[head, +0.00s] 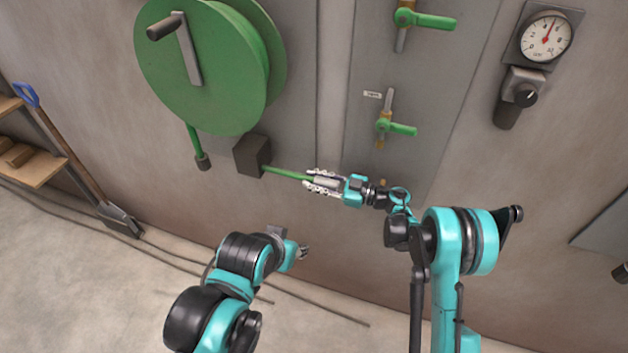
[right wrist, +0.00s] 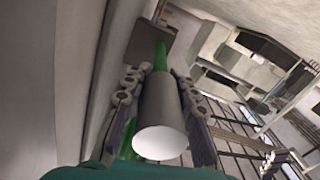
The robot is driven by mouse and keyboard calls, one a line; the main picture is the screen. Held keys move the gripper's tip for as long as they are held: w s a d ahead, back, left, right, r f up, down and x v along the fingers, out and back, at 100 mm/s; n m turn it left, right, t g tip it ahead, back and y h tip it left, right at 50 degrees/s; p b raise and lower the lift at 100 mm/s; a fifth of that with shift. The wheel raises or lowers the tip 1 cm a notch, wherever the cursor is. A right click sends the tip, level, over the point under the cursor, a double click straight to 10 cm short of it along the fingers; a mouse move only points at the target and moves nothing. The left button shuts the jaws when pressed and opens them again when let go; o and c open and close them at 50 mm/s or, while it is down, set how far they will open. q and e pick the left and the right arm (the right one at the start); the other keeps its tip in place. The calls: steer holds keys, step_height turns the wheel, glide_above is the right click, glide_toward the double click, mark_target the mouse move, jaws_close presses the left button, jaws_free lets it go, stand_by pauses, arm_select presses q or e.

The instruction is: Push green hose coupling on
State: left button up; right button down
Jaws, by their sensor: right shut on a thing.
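The green hose (head: 285,173) runs from a dark box (head: 252,155) on the wall to my right gripper (head: 324,182). My right gripper is shut on the grey coupling at the hose's end. In the right wrist view the grey coupling (right wrist: 162,112) lies between the two fingers, its pale round end towards the camera and the green hose (right wrist: 161,57) leaving its far end. A lower green-handled valve (head: 398,128) with a brass outlet (head: 380,143) sits on the wall panel, up and right of this gripper. My left gripper (head: 301,251) is low and apart; its jaws are too small to judge.
A large green hose reel (head: 205,65) is on the wall at upper left. Another green valve (head: 425,19), a gauge (head: 545,37) and a black knob (head: 525,95) are at upper right. A shovel (head: 75,160) leans beside wooden shelves (head: 35,165).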

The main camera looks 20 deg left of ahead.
mark_target(331, 185)
steer(key=d, duration=0.5)
steer(key=shift+s+b, duration=0.1)
steer(key=shift+b, duration=0.25)
steer(key=shift+a, duration=0.15)
steer(key=c, duration=1.2)
jaws_free()
steer(key=shift+d, duration=0.2)
steer(key=d, duration=1.2)
steer(key=shift+s, duration=0.2)
steer(key=shift+s+f, duration=0.1)
